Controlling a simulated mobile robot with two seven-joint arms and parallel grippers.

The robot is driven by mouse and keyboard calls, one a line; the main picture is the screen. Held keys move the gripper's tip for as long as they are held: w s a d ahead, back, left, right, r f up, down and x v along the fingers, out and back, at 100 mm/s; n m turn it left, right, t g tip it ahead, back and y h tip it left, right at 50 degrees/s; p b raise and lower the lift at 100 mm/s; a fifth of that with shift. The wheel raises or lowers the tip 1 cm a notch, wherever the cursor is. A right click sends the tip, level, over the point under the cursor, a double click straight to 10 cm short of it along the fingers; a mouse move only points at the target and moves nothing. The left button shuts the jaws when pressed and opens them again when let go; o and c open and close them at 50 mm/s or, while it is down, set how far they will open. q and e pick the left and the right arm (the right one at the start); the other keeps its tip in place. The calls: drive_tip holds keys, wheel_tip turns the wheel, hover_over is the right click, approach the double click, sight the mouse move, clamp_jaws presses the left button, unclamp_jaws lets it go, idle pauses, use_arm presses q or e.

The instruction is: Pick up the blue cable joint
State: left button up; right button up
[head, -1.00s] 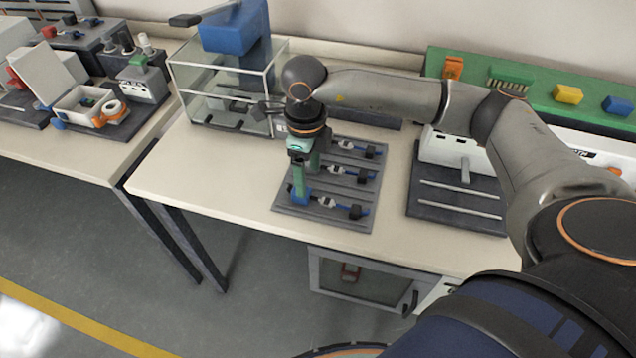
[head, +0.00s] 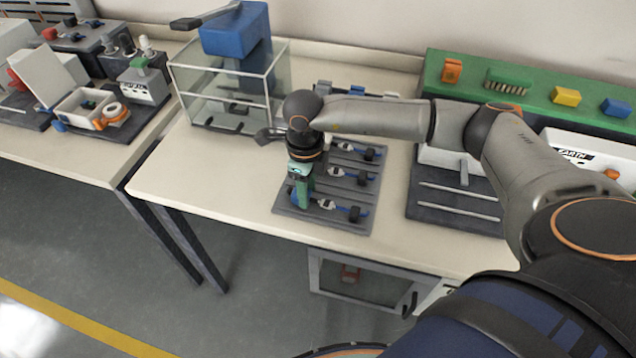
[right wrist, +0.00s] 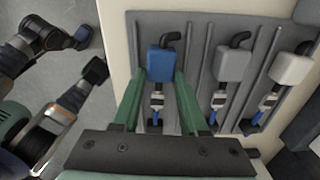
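The blue cable joint (right wrist: 161,65) is a small blue block at the end of the nearest row on a grey rack (head: 345,225). In the head view a bit of its blue shows beside the fingers and the rest is hidden. My right gripper (right wrist: 160,80) points down over it, with one green finger on each side of the block. The fingers are spread about as wide as the block; whether they touch it is unclear. The gripper also shows in the head view (head: 300,190). My left gripper is not in view.
A grey-blue joint (right wrist: 233,66) and a white joint (right wrist: 290,69) lie in neighbouring rows of the rack. A glass box (head: 225,90) with a blue press stands behind left. A dark tray with rods (head: 455,205) is to the right. The table's front left is clear.

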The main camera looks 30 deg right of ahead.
clamp_jaws()
drive_tip(key=shift+r, duration=0.2)
